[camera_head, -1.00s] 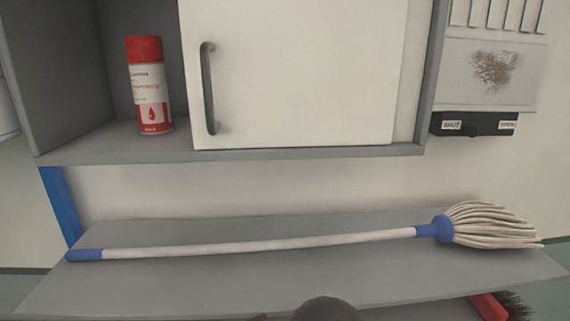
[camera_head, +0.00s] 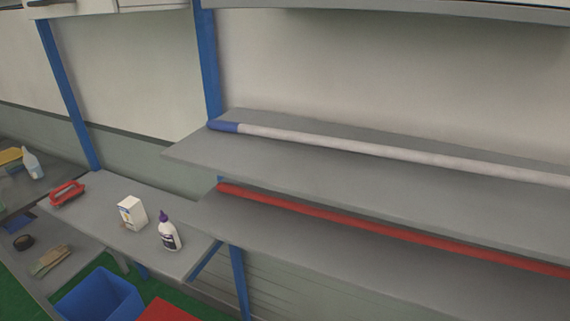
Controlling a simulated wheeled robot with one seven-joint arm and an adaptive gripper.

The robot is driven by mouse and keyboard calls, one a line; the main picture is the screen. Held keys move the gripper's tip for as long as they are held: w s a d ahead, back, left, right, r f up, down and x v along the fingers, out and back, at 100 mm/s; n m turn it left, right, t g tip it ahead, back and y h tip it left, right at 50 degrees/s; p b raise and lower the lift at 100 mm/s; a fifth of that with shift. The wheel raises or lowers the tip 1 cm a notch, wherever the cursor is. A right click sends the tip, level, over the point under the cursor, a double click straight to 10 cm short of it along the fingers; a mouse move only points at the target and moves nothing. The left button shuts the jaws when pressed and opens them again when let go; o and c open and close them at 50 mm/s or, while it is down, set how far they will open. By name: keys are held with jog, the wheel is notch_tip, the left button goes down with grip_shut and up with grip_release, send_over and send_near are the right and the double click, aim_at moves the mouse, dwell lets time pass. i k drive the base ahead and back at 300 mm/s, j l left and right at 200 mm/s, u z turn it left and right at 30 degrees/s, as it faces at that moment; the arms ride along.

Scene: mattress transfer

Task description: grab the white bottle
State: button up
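A white bottle with a purple cap and a dark label (camera_head: 169,234) stands upright on the grey shelf at the lower left, right of a small white box. Another pale bottle (camera_head: 33,165), whitish with a light blue tint, stands farther off at the far left edge. My gripper is not in view, so its state does not show.
The white box (camera_head: 131,212) and a red-handled brush (camera_head: 67,194) share the bottle's shelf (camera_head: 104,190). A blue bin (camera_head: 101,297) stands below. Nearer shelves hold a white mop handle (camera_head: 400,154) and a red handle (camera_head: 400,232). Blue posts (camera_head: 209,65) rise between the shelves.

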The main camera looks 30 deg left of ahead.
aim_at(169, 232)
jog(key=u, duration=2.65)
jog(key=j+u, duration=0.25)
jog(key=u, duration=0.15)
jog(key=j+u, duration=0.5)
jog(key=u, duration=0.25)
jog(key=j+u, duration=0.4)
jog(key=i+j+z, duration=0.1)
jog(key=i+j, duration=0.7)
jog(key=i+l+z, duration=0.1)
jog(key=i+z, duration=0.25)
jog(key=i+j+z, duration=0.1)
jog(key=i+z, duration=0.25)
jog(key=i, duration=0.2)
jog(key=i+j+z, duration=0.2)
jog(key=i+z, duration=0.15)
jog(key=i, duration=0.15)
jog(key=i+l+z, duration=0.2)
jog(key=z, duration=0.25)
jog(key=i+z, duration=0.7)
jog(key=z, duration=0.15)
jog(key=i+j+z, duration=0.15)
jog(key=i+z, duration=0.25)
jog(key=i+j+z, duration=0.2)
jog(key=z, duration=0.25)
jog(key=i+z, duration=0.55)
jog(key=z, duration=0.15)
jog(key=i+j+z, duration=0.15)
jog(key=i+z, duration=0.2)
jog(key=k, duration=0.05)
